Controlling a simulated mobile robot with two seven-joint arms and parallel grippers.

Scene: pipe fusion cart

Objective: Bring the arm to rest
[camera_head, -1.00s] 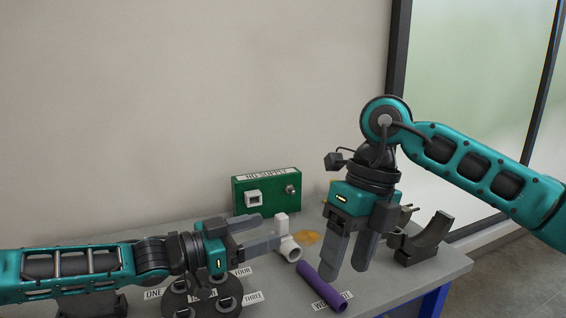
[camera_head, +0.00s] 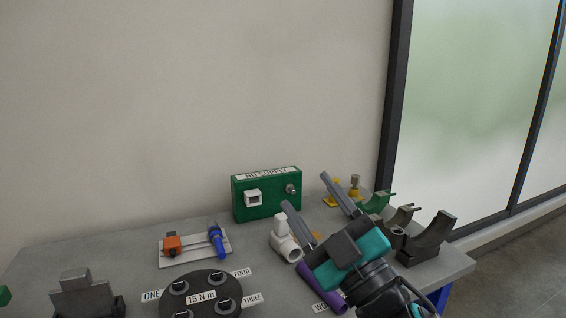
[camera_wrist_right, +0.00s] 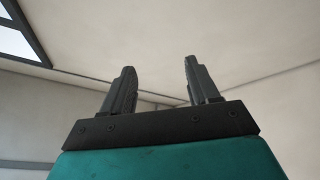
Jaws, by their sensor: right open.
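My right gripper (camera_head: 308,191) comes in from the bottom right in the head view, its two fingers spread apart and pointing up and away over the cart. It is open and empty. In the right wrist view its fingers (camera_wrist_right: 158,82) stand apart with only walls and ceiling behind them. In the head view the gripper body hides part of a purple pipe (camera_head: 313,279) and some of the table behind it. My left arm and gripper are out of the head view.
The grey cart top (camera_head: 130,258) holds a green "NO SUPPLY" box (camera_head: 268,208), a white pipe fitting (camera_head: 284,243), a black round plate (camera_head: 203,283), a white board with orange and blue parts (camera_head: 195,244), a grey block (camera_head: 86,292) and dark curved saddles (camera_head: 428,240). The air above is free.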

